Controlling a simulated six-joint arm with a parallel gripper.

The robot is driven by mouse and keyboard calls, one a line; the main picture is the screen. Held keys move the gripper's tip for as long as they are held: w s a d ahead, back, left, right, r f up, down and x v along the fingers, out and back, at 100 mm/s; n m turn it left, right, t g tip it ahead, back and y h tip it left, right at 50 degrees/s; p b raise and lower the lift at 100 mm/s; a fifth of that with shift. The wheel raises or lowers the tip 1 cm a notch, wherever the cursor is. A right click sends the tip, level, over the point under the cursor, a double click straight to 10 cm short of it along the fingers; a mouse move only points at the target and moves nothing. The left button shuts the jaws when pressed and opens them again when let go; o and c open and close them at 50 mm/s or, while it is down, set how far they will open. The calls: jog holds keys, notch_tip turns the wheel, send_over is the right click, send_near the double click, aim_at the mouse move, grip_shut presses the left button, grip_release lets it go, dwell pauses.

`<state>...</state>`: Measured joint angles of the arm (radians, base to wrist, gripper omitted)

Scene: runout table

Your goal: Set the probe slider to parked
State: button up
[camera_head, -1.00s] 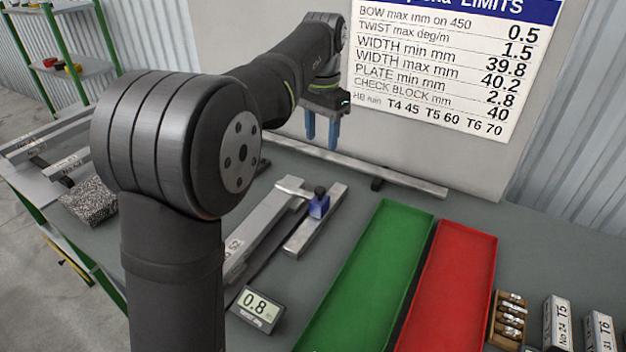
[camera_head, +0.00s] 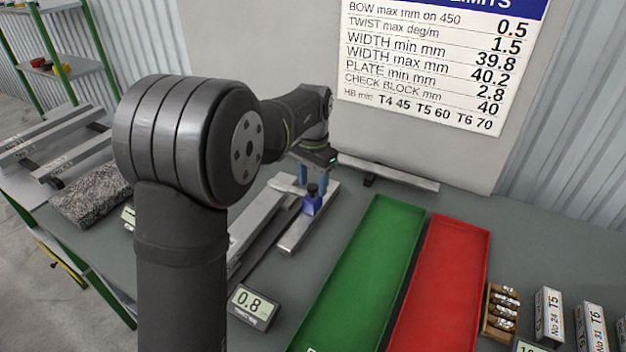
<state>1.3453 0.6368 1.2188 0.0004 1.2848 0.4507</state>
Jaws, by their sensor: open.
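The probe slider is a small blue block (camera_head: 312,204) with a dark knob on top. It sits on a light metal rail (camera_head: 294,236), toward the rail's far end. My gripper (camera_head: 312,186) has blue fingers pointing down, open, right at the slider's knob and just behind or around it. I cannot tell whether the fingers touch it. A display (camera_head: 252,305) in front of the rail reads 0.8. A metal bar (camera_head: 250,225) lies left of the rail, partly hidden by my arm.
A green tray (camera_head: 362,270) and a red tray (camera_head: 440,285) lie right of the rail. A wooden rack (camera_head: 501,312) and labelled blocks (camera_head: 550,315) stand at the far right. A long bar (camera_head: 390,173) runs along the back wall. A limits board (camera_head: 440,60) hangs behind.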

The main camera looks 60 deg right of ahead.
grip_shut()
jog(key=d, duration=1)
jog(key=shift+d, duration=0.1)
jog(key=shift+d+r, duration=0.15)
jog(key=shift+c, duration=0.2)
grip_release()
jog(key=shift+d, duration=0.1)
jog(key=shift+o, duration=0.2)
